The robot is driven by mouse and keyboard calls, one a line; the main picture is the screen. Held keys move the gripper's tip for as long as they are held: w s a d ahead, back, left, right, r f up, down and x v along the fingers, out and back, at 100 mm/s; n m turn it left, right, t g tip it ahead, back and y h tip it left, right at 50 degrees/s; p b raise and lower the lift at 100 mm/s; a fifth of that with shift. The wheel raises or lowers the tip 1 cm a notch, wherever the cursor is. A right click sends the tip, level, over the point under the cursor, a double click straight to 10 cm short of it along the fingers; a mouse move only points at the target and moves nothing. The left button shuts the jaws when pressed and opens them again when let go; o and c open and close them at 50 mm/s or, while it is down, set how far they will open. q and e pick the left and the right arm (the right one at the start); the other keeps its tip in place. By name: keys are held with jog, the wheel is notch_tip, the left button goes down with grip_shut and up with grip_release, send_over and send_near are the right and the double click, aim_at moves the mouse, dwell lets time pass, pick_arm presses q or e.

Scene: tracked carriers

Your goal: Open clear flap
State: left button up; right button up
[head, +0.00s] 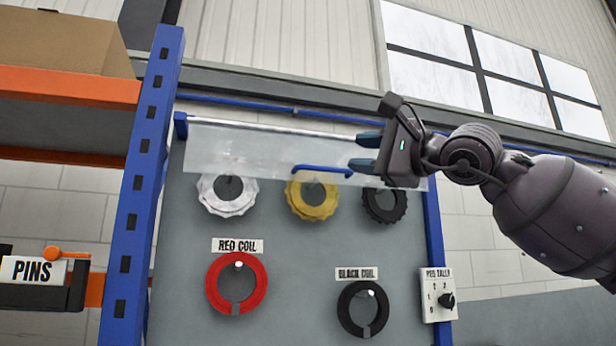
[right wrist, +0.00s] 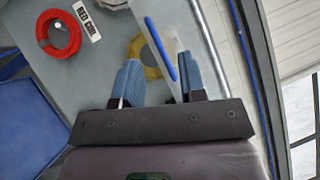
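The clear flap (head: 240,150) is a see-through panel below a pale rod at the top of the grey board. It overlaps the upper parts of the upper row of coils in the head view. Its blue handle (head: 322,171) is near its lower edge. My right gripper (head: 366,152) is at the flap's right part, just right of the handle, its two blue fingers apart. In the right wrist view the handle (right wrist: 160,50) shows ahead of the fingers, and the flap (right wrist: 155,22) runs between them. I cannot tell whether either finger touches it. My left gripper is not in view.
A red coil (head: 237,309) and a black coil (head: 363,331) hang lower on the board (head: 300,258). White, yellow and black coils hang above. A peg tally dial (head: 438,295) is at right. Blue-orange shelving (head: 150,180) with a PINS bin stands left.

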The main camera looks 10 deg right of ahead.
aim_at(329, 169)
jog(key=w+h, duration=0.1)
jog(key=w, duration=0.2)
jog(key=w+a+t+h+p, duration=0.1)
jog(key=w, duration=0.3)
jog(key=w+n+h, duration=0.1)
jog(key=w, duration=0.2)
jog(key=shift+w+a+r+h, duration=0.4)
jog(key=shift+w+a+r, duration=0.1)
jog(key=shift+w+a, duration=0.05)
jog(key=shift+w, duration=0.45)
grip_shut()
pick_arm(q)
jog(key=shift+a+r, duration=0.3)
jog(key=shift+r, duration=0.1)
